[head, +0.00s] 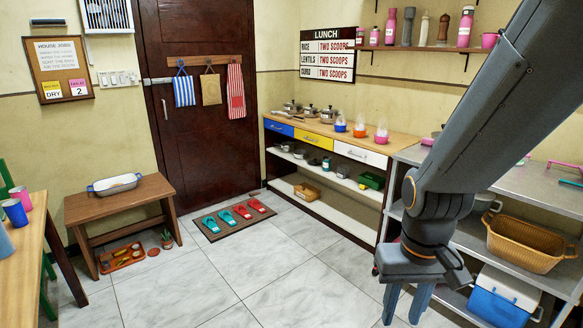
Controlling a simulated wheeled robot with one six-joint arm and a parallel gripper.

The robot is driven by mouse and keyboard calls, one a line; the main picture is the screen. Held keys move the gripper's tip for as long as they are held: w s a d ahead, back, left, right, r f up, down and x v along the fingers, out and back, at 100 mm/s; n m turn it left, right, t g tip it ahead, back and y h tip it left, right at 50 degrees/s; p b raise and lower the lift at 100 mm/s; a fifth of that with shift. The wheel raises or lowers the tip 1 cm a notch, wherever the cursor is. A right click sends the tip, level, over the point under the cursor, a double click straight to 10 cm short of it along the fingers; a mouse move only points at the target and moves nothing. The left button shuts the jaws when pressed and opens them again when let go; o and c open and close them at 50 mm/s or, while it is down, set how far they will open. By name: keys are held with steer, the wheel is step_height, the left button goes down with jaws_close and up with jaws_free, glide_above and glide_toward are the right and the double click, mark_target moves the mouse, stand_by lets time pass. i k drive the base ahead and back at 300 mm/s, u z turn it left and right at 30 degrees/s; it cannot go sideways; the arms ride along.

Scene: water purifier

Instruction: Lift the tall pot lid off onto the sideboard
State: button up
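The sideboard (345,135) stands along the right wall by the door, with a wooden top, blue, yellow and white drawer fronts and open shelves below. Several small metal pots with lids stand at its far end: a left pot (291,108), a middle pot (310,111) and a right pot (328,115). They are small here, and I cannot tell which is the tall one. My gripper (404,306) is in the right foreground, pointing down, fingers apart and nothing visible between them. It is well away from the pots.
A metal counter (480,178) is beside my arm, with a basket (530,242) and blue cooler (503,298) below. A mat with slippers (234,219) lies by the door; the middle floor is clear.

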mark_target(326, 111)
steer(key=u, duration=0.55)
steer(key=i, duration=1.9)
steer(key=u, duration=0.35)
steer(key=i, duration=1.8)
steer(key=z, duration=0.6)
steer(key=i, duration=1.4)
steer(key=z, duration=1.4)
steer(key=i, duration=0.95)
steer(key=z, duration=0.55)
